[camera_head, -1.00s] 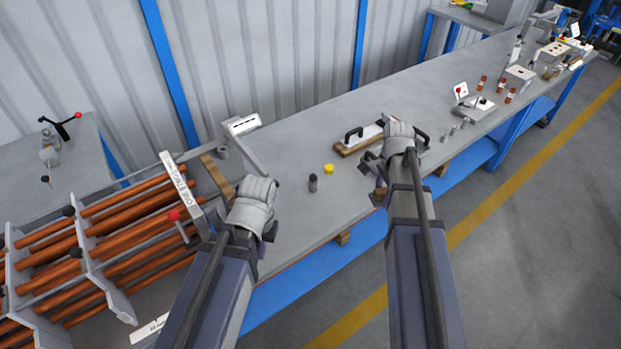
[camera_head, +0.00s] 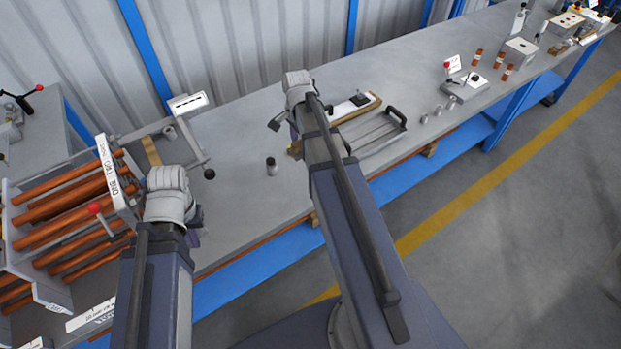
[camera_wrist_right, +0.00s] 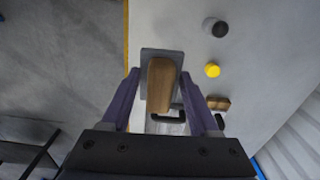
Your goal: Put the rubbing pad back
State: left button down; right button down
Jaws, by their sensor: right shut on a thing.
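The rubbing pad, a grey plate with a wooden grip (camera_wrist_right: 160,85), is between the fingers of my right gripper (camera_wrist_right: 160,76) in the right wrist view. The gripper is shut on it, over the bench. In the head view my right gripper (camera_head: 284,123) is at the left end of a wooden-based board with a black handle (camera_head: 359,100); my arm hides the pad there. My left gripper (camera_head: 188,226) is near the bench's front edge by the rod rack; its fingers are mostly hidden behind the wrist.
A grey tray with black handles (camera_head: 380,132) lies right of my right arm. A dark-topped cylinder (camera_head: 271,166) stands to its left. A yellow cap (camera_wrist_right: 212,70) shows in the wrist view. A rack of copper rods (camera_head: 65,205) is at left.

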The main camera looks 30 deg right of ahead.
jog(key=d+f+b, duration=0.1)
jog(key=f+b, duration=0.5)
jog(key=w+d+f+b, duration=0.1)
jog(key=d+f+b, duration=0.1)
jog(key=f+b, duration=0.4)
jog(key=w+d+f+b, duration=0.1)
jog(key=d+f+b, duration=0.1)
jog(key=f+b, duration=0.3)
jog(key=shift+d+f+b, duration=0.2)
jog(key=shift+f+b, duration=0.2)
jog(key=shift+f, duration=0.7)
jog(key=shift+r, duration=0.15)
jog(key=shift+c, duration=0.7)
grip_release()
